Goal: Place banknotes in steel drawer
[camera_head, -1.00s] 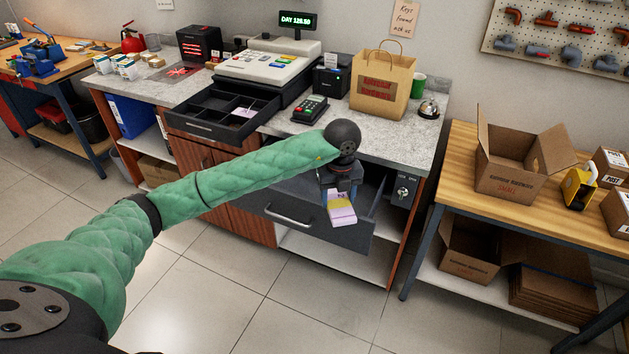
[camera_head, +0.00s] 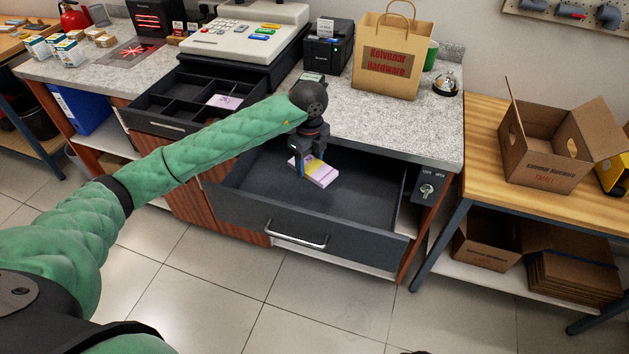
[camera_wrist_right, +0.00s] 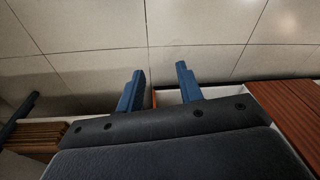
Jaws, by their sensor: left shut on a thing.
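The steel drawer (camera_head: 292,240) is dark grey and stands pulled open under the counter, with its bare inside showing. My left gripper (camera_head: 308,165) is over the open drawer, shut on a small stack of pink and yellow banknotes (camera_head: 326,178). I cannot tell whether the stack touches the drawer floor. The arm hides part of the drawer's left side. My right gripper (camera_wrist_right: 160,82) shows in the right wrist view with its two blue fingers apart and nothing between them, above the floor.
An open till drawer (camera_head: 159,125) with compartments holds a pink note (camera_head: 224,101). A paper bag (camera_head: 386,60) and a bell (camera_head: 446,84) stand on the counter. A key lock (camera_head: 427,190) is right of the steel drawer. A wooden table (camera_head: 482,140) holds an open carton (camera_head: 548,150).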

